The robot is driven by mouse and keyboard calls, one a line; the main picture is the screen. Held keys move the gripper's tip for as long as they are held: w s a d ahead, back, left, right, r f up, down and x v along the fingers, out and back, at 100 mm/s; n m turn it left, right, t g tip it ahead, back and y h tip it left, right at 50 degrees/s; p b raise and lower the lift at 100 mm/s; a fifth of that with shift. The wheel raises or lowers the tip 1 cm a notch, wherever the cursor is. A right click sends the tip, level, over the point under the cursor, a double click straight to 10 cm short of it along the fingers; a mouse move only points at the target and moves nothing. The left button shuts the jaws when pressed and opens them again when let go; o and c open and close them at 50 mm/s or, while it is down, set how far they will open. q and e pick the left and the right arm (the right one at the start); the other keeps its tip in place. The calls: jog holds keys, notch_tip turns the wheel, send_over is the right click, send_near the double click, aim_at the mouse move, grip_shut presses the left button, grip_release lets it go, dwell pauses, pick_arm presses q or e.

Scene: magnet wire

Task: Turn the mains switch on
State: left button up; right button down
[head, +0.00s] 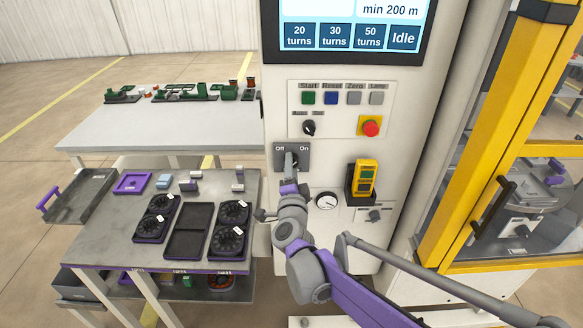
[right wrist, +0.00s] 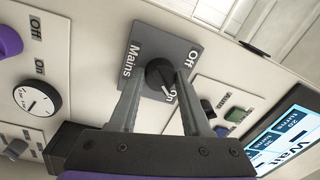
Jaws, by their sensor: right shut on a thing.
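The mains switch is a black round knob (right wrist: 160,74) on a dark grey plate (head: 304,150) marked Off and On, on the front of the white cabinet. The plate also shows in the right wrist view (right wrist: 150,40), where the word Mains can be read. My right gripper (head: 291,160) is shut on the knob, with one finger on each side of it. In the right wrist view the knob's pale mark appears to point toward the On label. In the head view the gripper hides most of the knob. My left gripper is not in view.
Above are a screen (head: 350,30) showing Idle, a button row (head: 342,98), a black selector (head: 309,128) and a red emergency stop (head: 371,129). A yellow handheld device (head: 365,178) and a gauge (head: 327,201) are near my arm. A yellow-framed enclosure (head: 470,130) stands right.

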dwell(0.3)
jog(key=shift+c, duration=1.8)
grip_release()
jog(key=s, duration=1)
jog(key=shift+s+f, duration=0.35)
jog(key=shift+s, duration=0.05)
jog(key=shift+d, duration=0.1)
